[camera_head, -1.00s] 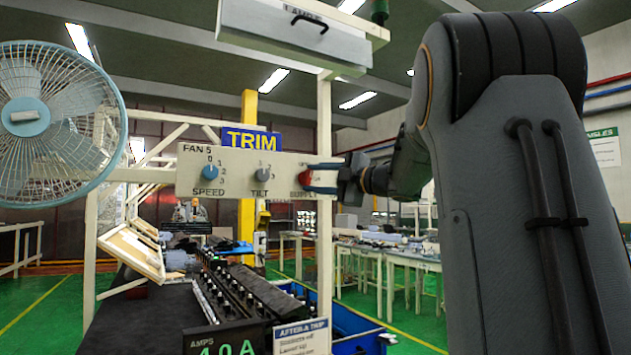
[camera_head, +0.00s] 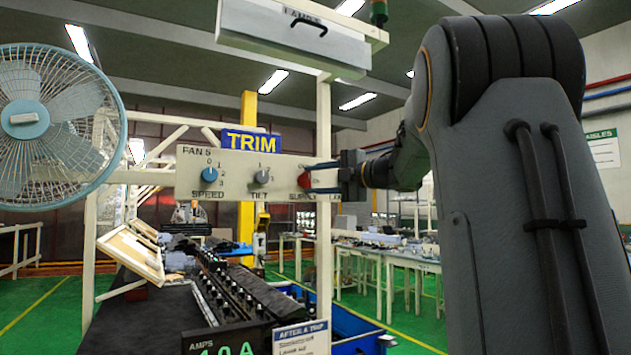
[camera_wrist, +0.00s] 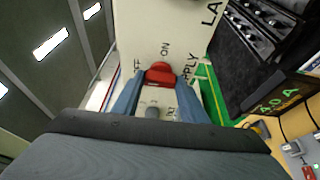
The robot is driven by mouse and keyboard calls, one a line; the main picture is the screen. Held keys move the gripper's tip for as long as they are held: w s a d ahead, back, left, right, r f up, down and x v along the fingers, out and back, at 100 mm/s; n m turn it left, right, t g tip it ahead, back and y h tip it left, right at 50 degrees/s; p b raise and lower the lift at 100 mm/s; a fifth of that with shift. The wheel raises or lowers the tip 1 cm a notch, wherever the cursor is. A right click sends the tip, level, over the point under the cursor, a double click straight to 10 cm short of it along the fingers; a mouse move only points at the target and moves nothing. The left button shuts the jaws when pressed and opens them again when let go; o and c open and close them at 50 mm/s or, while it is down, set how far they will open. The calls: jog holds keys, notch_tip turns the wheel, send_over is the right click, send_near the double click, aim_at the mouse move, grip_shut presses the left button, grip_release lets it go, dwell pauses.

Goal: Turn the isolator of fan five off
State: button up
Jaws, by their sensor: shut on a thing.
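The red supply isolator knob (camera_head: 303,180) is at the right end of the white FAN 5 panel (camera_head: 235,165). My gripper (camera_head: 312,179) reaches it from the right, its blue fingers shut on the knob. The wrist view shows the red knob (camera_wrist: 160,72) between the fingertips of my gripper (camera_wrist: 160,82), with ON printed above it and a partly hidden OFF label to its left. The fingers hide part of the knob, and I cannot tell which mark it points to. The blue speed knob (camera_head: 209,174) and grey tilt knob (camera_head: 262,176) are further left.
A caged fan (camera_head: 50,120) stands left of the panel. A cream post (camera_head: 324,235) rises just behind its right end. Below are a black mixer-like desk (camera_head: 235,295) and an amps display (camera_head: 228,342). A lamp box (camera_head: 290,35) hangs above.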

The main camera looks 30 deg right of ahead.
jog(key=o, duration=1)
jog(key=shift+o, duration=0.2)
jog(key=b+v, duration=0.2)
jog(key=v, duration=0.5)
jog(key=shift+s+d, duration=0.15)
jog(key=shift+s, duration=0.2)
